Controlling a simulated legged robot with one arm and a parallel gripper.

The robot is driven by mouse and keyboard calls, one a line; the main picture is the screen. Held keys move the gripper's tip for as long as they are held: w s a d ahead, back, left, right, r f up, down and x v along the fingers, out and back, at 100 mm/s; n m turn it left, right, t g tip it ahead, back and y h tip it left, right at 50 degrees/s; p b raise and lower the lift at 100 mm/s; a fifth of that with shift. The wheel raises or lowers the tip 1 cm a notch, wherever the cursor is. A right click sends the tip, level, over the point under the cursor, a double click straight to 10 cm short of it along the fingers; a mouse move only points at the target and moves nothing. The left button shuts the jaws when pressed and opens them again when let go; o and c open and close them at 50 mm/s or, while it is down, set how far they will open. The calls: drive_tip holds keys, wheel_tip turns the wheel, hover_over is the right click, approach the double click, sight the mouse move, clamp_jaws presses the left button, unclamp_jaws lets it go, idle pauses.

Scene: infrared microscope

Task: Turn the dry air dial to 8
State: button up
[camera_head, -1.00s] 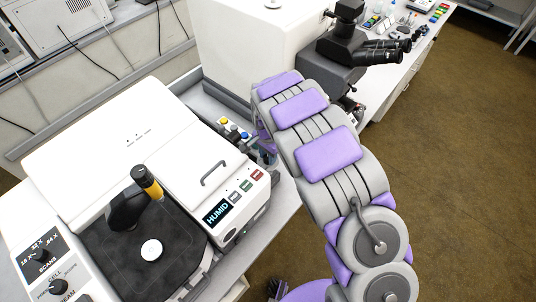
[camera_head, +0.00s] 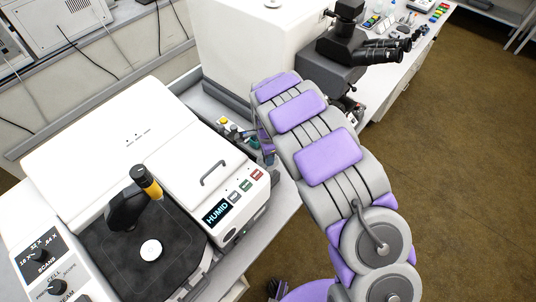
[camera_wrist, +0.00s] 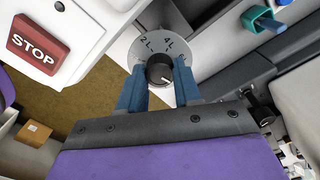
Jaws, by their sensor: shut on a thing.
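The dry air dial shows in the wrist view as a black knob (camera_wrist: 160,70) on a round grey plate (camera_wrist: 137,51). The plate reads 2L at upper left and 4L at upper right; another mark at the right is partly covered by a finger. A white line on the knob points to the lower right. My gripper (camera_wrist: 160,85) has its two blue fingers on either side of the knob and is shut on it. In the head view my arm largely hides the gripper (camera_head: 266,147) and the dial cannot be made out.
A red STOP button (camera_wrist: 38,44) is left of the dial in the wrist view. A teal valve handle (camera_wrist: 262,20) is at upper right. In the head view the white spectrometer (camera_head: 110,120) stands left of my arm and a microscope (camera_head: 350,50) behind it.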

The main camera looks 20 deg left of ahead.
drive_tip(key=shift+w+a+r, duration=0.1)
drive_tip(key=shift+w+a, duration=0.05)
drive_tip(key=o, duration=1)
drive_tip(key=shift+a, duration=0.1)
drive_tip(key=shift+o, duration=0.2)
drive_tip(key=shift+r, duration=0.15)
wheel_tip(320, 180, up, 17)
drive_tip(key=p, duration=0.1)
